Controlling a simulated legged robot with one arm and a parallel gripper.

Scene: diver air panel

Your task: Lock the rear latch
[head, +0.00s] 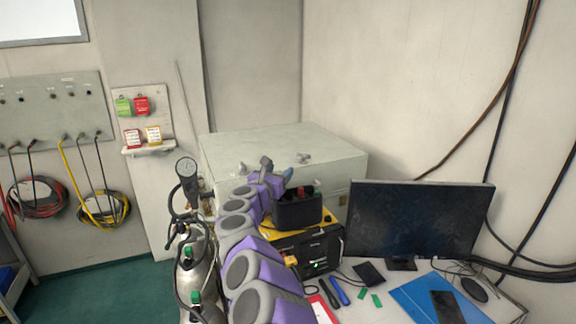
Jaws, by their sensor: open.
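A pale grey-green box (330,150) stands behind my arm, in the middle of the view. A small metal fitting (303,158) shows on its top, right of my gripper, and looks like a latch. Another small fitting (242,167) shows on the box left of my gripper. I cannot tell which one is the rear latch, or whether either is locked. My gripper (277,169), at the end of my purple and grey arm, is open in front of the box lid. I see nothing between its fingers. I cannot tell whether it touches the box. My arm hides part of the box front.
A monitor (415,220) stands on the desk at right. Green floor (110,275) is clear at left.

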